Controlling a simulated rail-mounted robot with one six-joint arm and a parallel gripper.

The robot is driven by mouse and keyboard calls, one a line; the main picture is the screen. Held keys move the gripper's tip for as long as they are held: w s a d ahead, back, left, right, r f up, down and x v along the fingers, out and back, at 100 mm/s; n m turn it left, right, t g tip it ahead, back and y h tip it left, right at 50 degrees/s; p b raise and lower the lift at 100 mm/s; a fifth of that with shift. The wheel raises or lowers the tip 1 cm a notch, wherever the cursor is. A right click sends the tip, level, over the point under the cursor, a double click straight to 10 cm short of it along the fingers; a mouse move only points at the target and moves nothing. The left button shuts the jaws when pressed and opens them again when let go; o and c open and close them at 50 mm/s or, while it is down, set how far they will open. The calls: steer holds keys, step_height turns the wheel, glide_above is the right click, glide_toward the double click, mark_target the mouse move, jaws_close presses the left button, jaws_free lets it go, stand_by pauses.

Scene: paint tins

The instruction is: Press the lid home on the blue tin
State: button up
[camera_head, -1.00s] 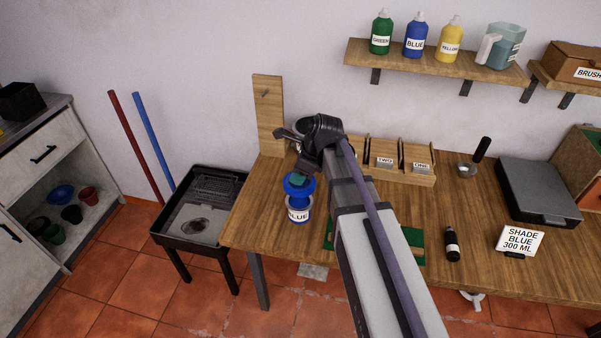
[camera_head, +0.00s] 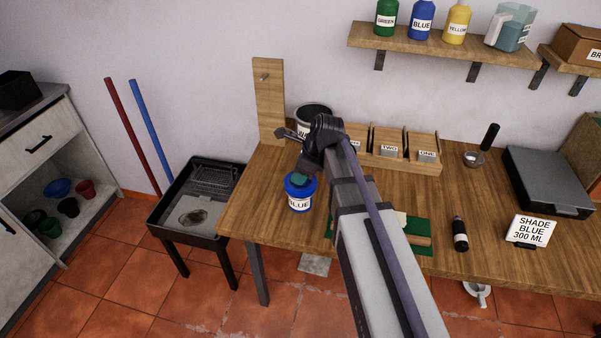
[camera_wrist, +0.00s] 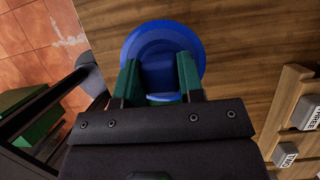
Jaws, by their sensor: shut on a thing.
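The blue tin (camera_head: 299,205), white with a BLUE label, stands upright near the left front edge of the wooden table. A round blue lid (camera_head: 291,189) sits at its mouth, looking roughly level; I cannot tell whether it is fully seated. My gripper (camera_head: 301,178) is above it, pointing down. In the wrist view, the green-tipped fingers of my gripper (camera_wrist: 158,75) are shut on the blue raised grip at the middle of the lid (camera_wrist: 137,39). The lid hides the tin there.
A larger dark-topped tin (camera_head: 312,111) stands behind my arm. A wooden rack (camera_head: 405,163) with labelled slots, a small dark bottle (camera_head: 460,234), a SHADE BLUE 300 ML card (camera_head: 531,230) and a grey case (camera_head: 547,181) are to the right. A black tray stand (camera_head: 198,212) is left.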

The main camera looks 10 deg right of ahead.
mark_target(314, 183)
steer(key=shift+f+b, duration=1.15)
stand_by(1.4)
steer(key=o, duration=0.9)
steer(key=shift+r, duration=0.15)
steer(key=p+v, duration=1)
steer(key=shift+d+r, duration=0.15)
steer(key=shift+r, duration=0.15)
